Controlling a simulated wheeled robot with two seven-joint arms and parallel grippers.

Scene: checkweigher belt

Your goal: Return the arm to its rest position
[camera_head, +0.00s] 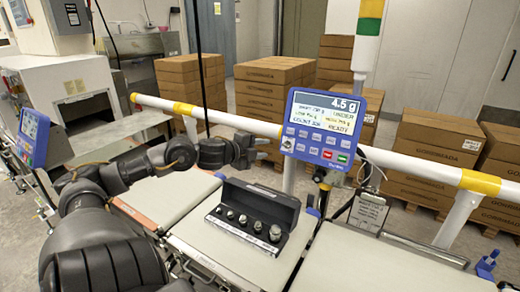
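My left arm (110,180) comes in from the lower left and bends over the belt section at left. Its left gripper (262,149) is above the far side of the belt, near the white rail and left of the blue display. Its two fingertips look apart with nothing between them. My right gripper is not in view.
An open black case (262,203) with several metal weights sits on the middle weighing platform (215,246). The blue display (325,125) reads 4.5 g. A white rail (415,167) with yellow bands runs behind the belt. The right belt (375,265) is clear. Stacked cartons (270,92) stand beyond.

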